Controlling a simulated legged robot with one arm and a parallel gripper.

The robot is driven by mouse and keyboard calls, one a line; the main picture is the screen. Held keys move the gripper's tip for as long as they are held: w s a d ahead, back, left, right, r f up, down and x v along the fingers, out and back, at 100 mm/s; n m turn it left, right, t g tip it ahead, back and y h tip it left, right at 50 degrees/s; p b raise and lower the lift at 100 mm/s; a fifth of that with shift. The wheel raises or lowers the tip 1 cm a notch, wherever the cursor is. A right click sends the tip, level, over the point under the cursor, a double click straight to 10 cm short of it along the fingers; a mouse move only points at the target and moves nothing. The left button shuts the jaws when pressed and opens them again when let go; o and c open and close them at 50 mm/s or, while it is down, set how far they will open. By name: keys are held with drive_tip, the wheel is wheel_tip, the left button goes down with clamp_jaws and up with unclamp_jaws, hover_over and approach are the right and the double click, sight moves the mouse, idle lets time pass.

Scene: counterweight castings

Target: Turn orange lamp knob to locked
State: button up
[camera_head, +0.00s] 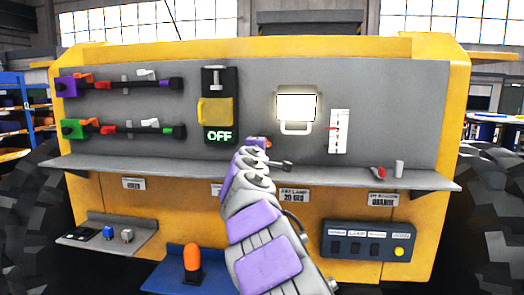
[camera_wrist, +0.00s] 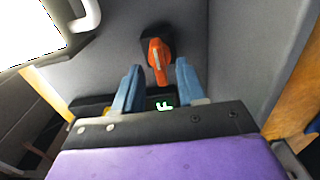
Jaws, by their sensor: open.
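The orange knob (camera_wrist: 158,52) sits on a round black base on a grey surface in the wrist view. Its handle points down in the picture, toward my gripper. My gripper (camera_wrist: 159,72) is open, with one blue finger on each side of the handle's lower end and a gap visible on both sides. I cannot tell how deep the fingers are relative to the knob. In the head view my arm reaches up to the panel, and my gripper is mostly hidden behind it, so I cannot make out the knob there. A lit white lamp (camera_head: 297,106) with a handle hangs right of my arm.
A black box with a yellow part (camera_head: 215,110) shows green OFF. A grey shelf (camera_head: 330,177) runs below the panel, with a red item (camera_head: 379,172) at right. A switch box (camera_head: 368,240) is lower right.

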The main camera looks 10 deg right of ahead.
drive_tip(key=v, duration=1.2)
drive_tip(key=shift+s+f+b, duration=0.15)
drive_tip(key=shift+s+b, duration=0.15)
drive_tip(key=shift+s, duration=0.05)
drive_tip(key=shift+a, duration=0.15)
